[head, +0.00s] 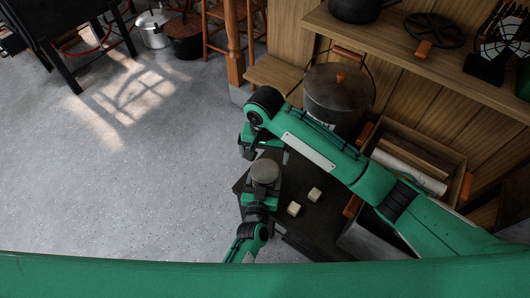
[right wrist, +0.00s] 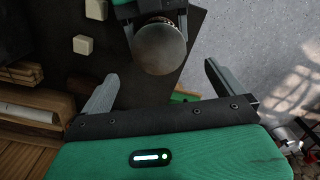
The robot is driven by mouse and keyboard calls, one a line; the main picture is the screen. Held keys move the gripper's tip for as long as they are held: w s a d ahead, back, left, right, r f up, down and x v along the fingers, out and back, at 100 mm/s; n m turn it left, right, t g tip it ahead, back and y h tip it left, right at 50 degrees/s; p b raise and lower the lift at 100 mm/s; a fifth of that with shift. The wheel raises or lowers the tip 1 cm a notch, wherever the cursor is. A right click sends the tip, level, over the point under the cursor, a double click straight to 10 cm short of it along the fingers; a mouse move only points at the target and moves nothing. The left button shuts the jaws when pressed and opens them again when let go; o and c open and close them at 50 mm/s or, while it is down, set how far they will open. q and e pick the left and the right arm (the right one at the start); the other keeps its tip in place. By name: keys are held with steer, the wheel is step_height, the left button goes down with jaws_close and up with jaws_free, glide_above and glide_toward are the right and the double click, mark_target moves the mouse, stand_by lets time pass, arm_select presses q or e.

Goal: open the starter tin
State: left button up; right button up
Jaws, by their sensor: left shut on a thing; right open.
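The starter tin (head: 265,171) is a small round can with a flat grey lid, seen from above over the dark slab. My left gripper (head: 261,197) is shut on the tin's body from the near side. In the right wrist view the lid (right wrist: 160,50) faces my camera as a dull round disc, and it looks closed on the tin. My right gripper (right wrist: 161,72) is open, its two fingers apart on either side of the lid's near edge, and it holds nothing.
Two pale cubes (head: 293,208) (head: 314,194) lie on the dark slab (head: 325,212) right of the tin. A large lidded pot (head: 338,92) and a wooden crate (head: 410,148) with a paper roll stand behind my right arm. The floor (head: 140,190) at left is clear.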

mark_target(265, 170)
steer(key=shift+d+m, duration=0.1)
steer(key=shift+m, duration=0.2)
steer(key=shift+f, duration=0.3)
step_height(265, 170, down, 7)
steer(key=shift+f, duration=0.2)
steer(key=c, duration=1)
steer(key=n, duration=1.3)
